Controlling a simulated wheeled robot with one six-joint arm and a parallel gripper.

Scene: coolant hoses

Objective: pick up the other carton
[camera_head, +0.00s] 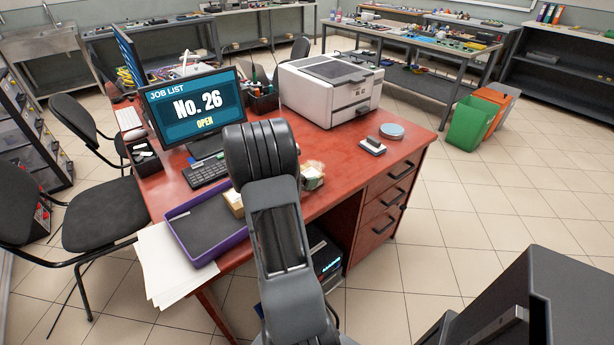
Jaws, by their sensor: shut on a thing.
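A small tan carton (235,203) shows in the purple tray (195,246) on the red desk, partly hidden behind my arm. Another small pale carton-like thing (312,176) shows just right of my arm near the desk's front edge; its left part is hidden, so I cannot tell whether it rests on the desk. My arm reaches up over the front of the desk between these two. My gripper is hidden behind my own arm links, so its jaws and what they touch do not show.
White papers (170,265) overhang the front left. Chairs stand at left.

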